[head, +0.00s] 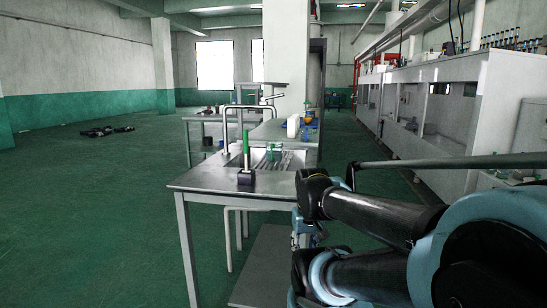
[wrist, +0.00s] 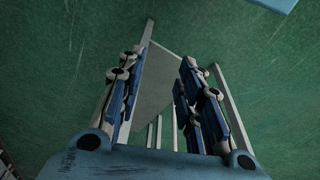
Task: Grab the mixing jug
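I cannot pick out the mixing jug for certain in either view. Small blue items (head: 308,117) and a white bottle-like thing (head: 293,126) stand towards the far end of the workbench, too small to identify. My gripper (wrist: 162,75) shows in the wrist view with its two blue-padded fingers spread apart and nothing between them. Beyond the fingers are green floor and a grey panel (wrist: 154,90). In the head view my arm fills the lower right, and the fingertips cannot be made out.
A metal workbench (head: 205,180) with a sink and tap stands ahead. A green upright thing on a dark block (head: 246,174) and a small green item (head: 273,153) are on it. A white machine line (head: 450,110) runs along the right. Open green floor (head: 100,220) lies left.

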